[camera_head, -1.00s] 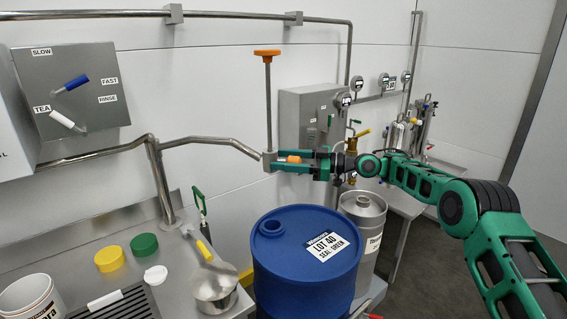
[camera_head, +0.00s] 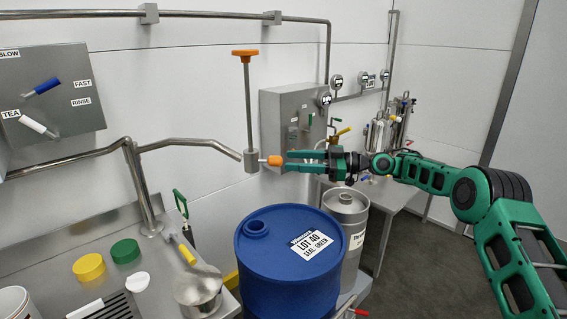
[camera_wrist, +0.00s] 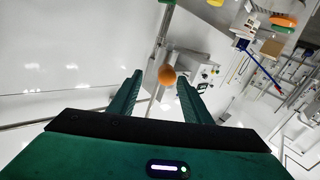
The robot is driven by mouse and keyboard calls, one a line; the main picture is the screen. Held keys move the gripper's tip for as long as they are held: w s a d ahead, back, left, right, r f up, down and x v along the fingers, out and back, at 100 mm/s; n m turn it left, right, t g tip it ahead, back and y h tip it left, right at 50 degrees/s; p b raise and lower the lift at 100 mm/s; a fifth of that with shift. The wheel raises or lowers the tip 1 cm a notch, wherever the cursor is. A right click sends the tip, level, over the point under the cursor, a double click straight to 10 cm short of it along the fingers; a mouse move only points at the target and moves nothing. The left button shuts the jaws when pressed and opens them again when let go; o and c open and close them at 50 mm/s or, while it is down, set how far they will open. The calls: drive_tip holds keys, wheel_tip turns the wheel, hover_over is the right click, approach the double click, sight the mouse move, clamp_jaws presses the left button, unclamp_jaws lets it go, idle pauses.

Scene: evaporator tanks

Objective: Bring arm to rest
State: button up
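My gripper (camera_head: 289,161) is open and empty, at the end of my outstretched arm. Its fingers point left at an orange knob (camera_head: 275,160) on the valve at the spout's end. The knob sits at or just beyond the fingertips. In the wrist view my two green fingers (camera_wrist: 158,84) are spread apart, and the round orange knob (camera_wrist: 166,75) shows past them, in the gap. I cannot tell whether a finger touches it.
A blue drum (camera_head: 285,285) stands below my gripper, with a steel keg (camera_head: 350,207) behind it. A grey box (camera_head: 292,105) is on the wall behind. A vertical rod with an orange handle (camera_head: 245,53) rises from the valve. Open floor (camera_head: 425,260) lies at right.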

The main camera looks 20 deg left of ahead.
drive_tip(key=shift+w+d, duration=0.1)
drive_tip(key=shift+d, duration=0.45)
